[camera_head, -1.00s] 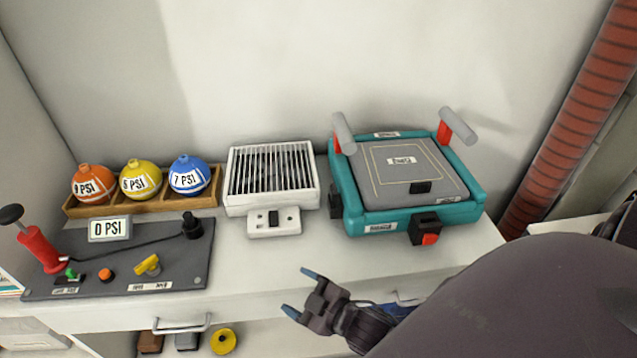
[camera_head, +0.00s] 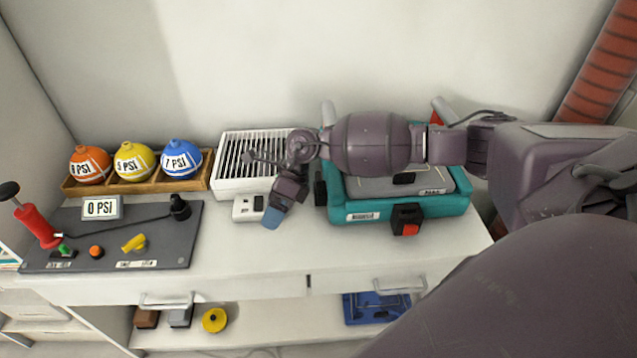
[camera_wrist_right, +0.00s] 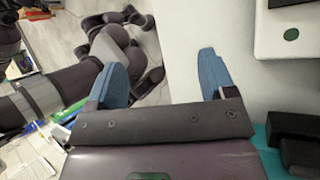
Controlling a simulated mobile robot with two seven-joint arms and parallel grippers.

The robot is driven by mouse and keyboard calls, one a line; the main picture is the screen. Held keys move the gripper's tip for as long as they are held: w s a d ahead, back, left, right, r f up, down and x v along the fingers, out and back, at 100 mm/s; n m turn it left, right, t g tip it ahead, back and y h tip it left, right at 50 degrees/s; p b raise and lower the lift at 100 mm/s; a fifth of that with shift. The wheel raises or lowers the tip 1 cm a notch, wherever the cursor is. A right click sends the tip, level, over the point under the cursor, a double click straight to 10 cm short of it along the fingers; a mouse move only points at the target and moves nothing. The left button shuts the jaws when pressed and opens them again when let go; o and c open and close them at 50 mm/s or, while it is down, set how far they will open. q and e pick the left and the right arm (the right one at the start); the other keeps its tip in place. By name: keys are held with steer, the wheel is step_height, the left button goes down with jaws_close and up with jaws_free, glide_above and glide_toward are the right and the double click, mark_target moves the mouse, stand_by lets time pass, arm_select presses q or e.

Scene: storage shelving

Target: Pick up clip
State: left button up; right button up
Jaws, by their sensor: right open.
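The nearest match for the clip is a small black and red catch (camera_head: 406,220) on the front edge of the teal press (camera_head: 365,215); I cannot tell for sure that it is the clip. My right gripper (camera_head: 272,217) hangs over the countertop, left of the press and at the white grille unit's front. In the right wrist view the gripper (camera_wrist_right: 160,65) has its blue fingertips wide apart with nothing between them. A black block (camera_wrist_right: 298,155) shows at that view's lower right, beside the teal edge. My right arm hides much of the press. My left gripper is out of view.
The white grille unit (camera_head: 232,175) stands behind the gripper. Three labelled balls sit in a wooden rack (camera_head: 137,186) at the left, behind a grey control panel (camera_head: 115,240). The counter's front strip (camera_head: 290,262) is clear. Several items lie on the shelf below.

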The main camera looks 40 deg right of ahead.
mark_target(316, 177)
steer(key=w+d+r+n+h, duration=0.1)
steer(key=w+d+r+h, duration=0.25)
steer(key=d, duration=0.45)
steer(key=w+d+r+n+h, duration=0.1)
steer(key=w+d+r+h, duration=0.25)
steer(key=d, duration=0.45)
steer(key=shift+t, duration=0.3)
steer(key=f, duration=0.6)
steer(key=s+f, duration=0.1)
steer(key=f, duration=0.3)
steer(key=shift+a+b, duration=0.2)
steer(key=shift+b, duration=0.2)
steer(key=shift+c, duration=0.4)
steer(key=c, duration=0.9)
steer(key=shift+r, duration=0.1)
